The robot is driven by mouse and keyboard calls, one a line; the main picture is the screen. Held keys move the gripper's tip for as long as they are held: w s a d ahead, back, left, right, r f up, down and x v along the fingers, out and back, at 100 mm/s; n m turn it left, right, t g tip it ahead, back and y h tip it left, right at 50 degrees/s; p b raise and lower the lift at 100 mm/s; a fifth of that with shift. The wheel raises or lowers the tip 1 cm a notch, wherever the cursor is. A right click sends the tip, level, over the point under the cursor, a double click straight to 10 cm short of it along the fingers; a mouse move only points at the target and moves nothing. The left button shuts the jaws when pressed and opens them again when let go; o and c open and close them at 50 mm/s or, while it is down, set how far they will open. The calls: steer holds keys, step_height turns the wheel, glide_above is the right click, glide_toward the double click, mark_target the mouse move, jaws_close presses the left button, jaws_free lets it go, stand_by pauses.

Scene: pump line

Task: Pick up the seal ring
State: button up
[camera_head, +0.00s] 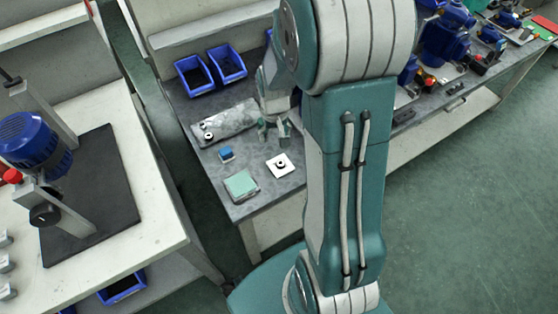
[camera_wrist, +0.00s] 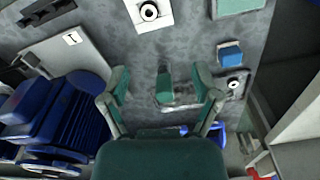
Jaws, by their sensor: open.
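A dark ring (camera_head: 280,163) sits on a white square plate near the front of the grey bench. It also shows in the wrist view (camera_wrist: 149,12) at the top edge, ahead of my fingers. Small dark and white ring-like parts (camera_head: 209,136) lie on a grey metal tray (camera_head: 235,118); one shows in the wrist view (camera_wrist: 234,85), right of my fingers. I cannot tell for certain which is the seal ring. My gripper (camera_head: 273,129) is open and empty above the bench, beside the tray's right end. Its spread green fingers (camera_wrist: 162,80) partly hide the tray in the wrist view.
A small blue block (camera_head: 226,154) and a pale green square pad (camera_head: 241,185) stand near the ring plate. Blue bins (camera_head: 227,64) are behind the tray. Blue pump units (camera_head: 446,38) fill the bench's right side. A separate table (camera_head: 130,190) with a blue motor stands left.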

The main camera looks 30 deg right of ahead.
step_height(320, 180, down, 3)
steer(key=d, duration=0.1)
glide_above(280, 163)
steer(key=f, duration=0.5)
steer(key=shift+w+a+f, duration=0.1)
steer(key=shift+w+f, duration=0.15)
steer(key=shift+f, duration=0.1)
steer(key=f, duration=0.5)
steer(key=shift+s+d+f, duration=0.1)
steer(key=shift+s+d, duration=0.1)
steer(key=shift+s, duration=0.05)
steer(key=c, duration=0.9)
